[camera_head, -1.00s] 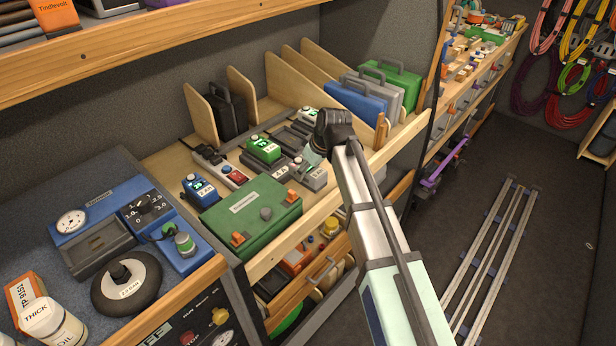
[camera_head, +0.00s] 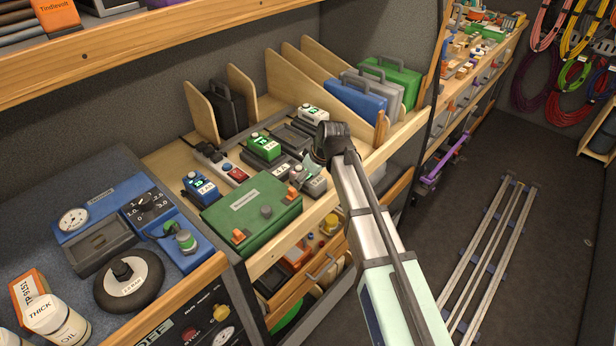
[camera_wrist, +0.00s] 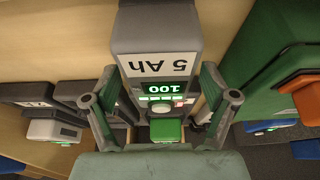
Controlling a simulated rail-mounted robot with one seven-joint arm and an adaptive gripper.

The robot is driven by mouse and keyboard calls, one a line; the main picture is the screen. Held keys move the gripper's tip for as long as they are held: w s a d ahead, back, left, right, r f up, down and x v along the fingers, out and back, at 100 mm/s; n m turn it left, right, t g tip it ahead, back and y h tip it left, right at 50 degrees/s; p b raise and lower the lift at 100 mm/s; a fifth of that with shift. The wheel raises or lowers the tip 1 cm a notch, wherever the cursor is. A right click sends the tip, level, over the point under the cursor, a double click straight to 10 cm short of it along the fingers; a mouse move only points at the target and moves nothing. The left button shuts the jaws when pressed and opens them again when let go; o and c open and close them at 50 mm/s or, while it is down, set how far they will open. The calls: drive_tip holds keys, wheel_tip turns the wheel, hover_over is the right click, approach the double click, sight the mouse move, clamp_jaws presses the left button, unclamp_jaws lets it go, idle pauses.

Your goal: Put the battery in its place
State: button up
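A grey battery with a white "5 Ah" label (camera_wrist: 160,65) and a green "100" display fills the middle of the wrist view. It also shows in the head view (camera_head: 314,185), near the front edge of the shelf, partly behind my gripper. My gripper (camera_wrist: 160,75) has its two green fingers spread, one on each side of this battery; whether they touch it is unclear. In the head view my gripper (camera_head: 301,171) is low at the battery. A green battery (camera_head: 263,145) and a blue battery (camera_head: 200,188) sit in dark chargers. A white-topped battery (camera_head: 313,115) stands farther back.
A dark, empty-looking charger bay (camera_head: 291,138) lies behind the grey battery. A green case (camera_head: 251,208) with orange latches is close on the left. A power strip (camera_head: 233,174) lies behind it. Wooden dividers (camera_head: 292,78) and upright cases (camera_head: 358,99) stand at the back.

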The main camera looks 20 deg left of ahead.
drive_tip(key=shift+r, duration=0.1)
drive_tip(key=b+v, duration=0.2)
drive_tip(key=v, duration=1)
drive_tip(key=shift+b, duration=0.35)
drive_tip(key=s+d+f+m+h, duration=0.15)
drive_tip(key=d+f+m, duration=0.25)
drive_tip(key=d+f, duration=0.75)
drive_tip(key=s+d+f+m+h, duration=0.15)
drive_tip(key=d+f+m, duration=0.25)
drive_tip(key=d+f, duration=0.8)
drive_tip(key=s+d+f+m+g+h, duration=0.1)
drive_tip(key=s+d+f+m+g, duration=0.25)
drive_tip(key=s+d+f, duration=0.9)
drive_tip(key=s+f+g, duration=0.1)
drive_tip(key=s+f, duration=0.5)
drive_tip(key=s, duration=0.3)
drive_tip(key=s+f+m+g, duration=0.1)
drive_tip(key=s+f+g, duration=0.1)
drive_tip(key=s+f, duration=0.4)
drive_tip(key=s+f+m+g, duration=0.1)
drive_tip(key=s+f, duration=0.5)
drive_tip(key=s, duration=0.7)
drive_tip(key=shift+d+g, duration=0.4)
drive_tip(key=shift+g, duration=0.15)
